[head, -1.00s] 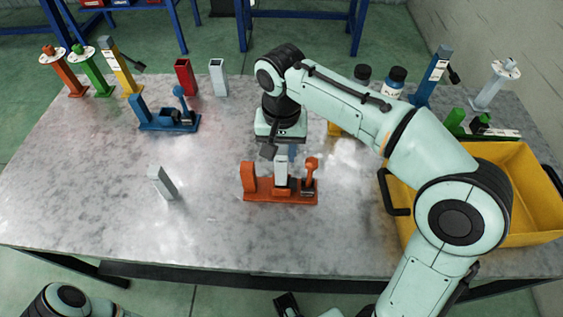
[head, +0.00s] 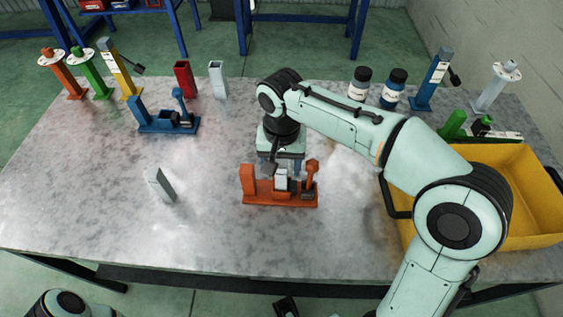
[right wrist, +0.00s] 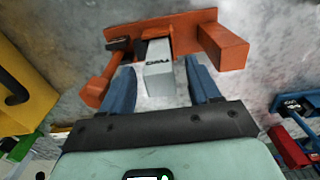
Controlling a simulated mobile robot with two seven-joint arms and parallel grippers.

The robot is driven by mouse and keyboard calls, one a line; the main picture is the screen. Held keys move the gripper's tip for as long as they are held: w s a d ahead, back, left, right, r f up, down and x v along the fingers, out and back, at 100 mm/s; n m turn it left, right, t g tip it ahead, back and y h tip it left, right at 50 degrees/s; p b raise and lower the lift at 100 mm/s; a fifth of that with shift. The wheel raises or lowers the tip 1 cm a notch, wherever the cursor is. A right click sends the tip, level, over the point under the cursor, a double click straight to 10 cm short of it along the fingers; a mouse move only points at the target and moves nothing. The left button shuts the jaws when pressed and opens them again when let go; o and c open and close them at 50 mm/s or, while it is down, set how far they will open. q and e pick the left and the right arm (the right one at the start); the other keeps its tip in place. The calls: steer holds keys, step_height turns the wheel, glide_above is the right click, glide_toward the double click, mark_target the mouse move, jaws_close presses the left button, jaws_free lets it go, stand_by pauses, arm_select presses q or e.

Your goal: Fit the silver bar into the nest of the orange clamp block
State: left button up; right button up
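The orange clamp block (head: 262,197) lies on the table in the middle of the head view, with an upright post at its left and a lever at its right. The silver bar (head: 281,179) stands in it between post and lever; it also shows in the right wrist view (right wrist: 158,72). How fully it sits in the nest is hard to tell. My right gripper (head: 282,172) is just above and behind the block. Its blue fingers (right wrist: 162,85) are spread on either side of the bar, with gaps visible. My left gripper is not clearly visible.
A second grey upright piece (head: 160,186) stands left of the block. A blue clamp block (head: 165,124) and red and silver tubes stand farther back. A yellow bin (head: 530,165) fills the right side. The front-left table area is clear.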

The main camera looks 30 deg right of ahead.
step_height(320, 180, up, 12)
steer(key=p, duration=0.3)
steer(key=shift+r, duration=0.2)
stand_by(0.5)
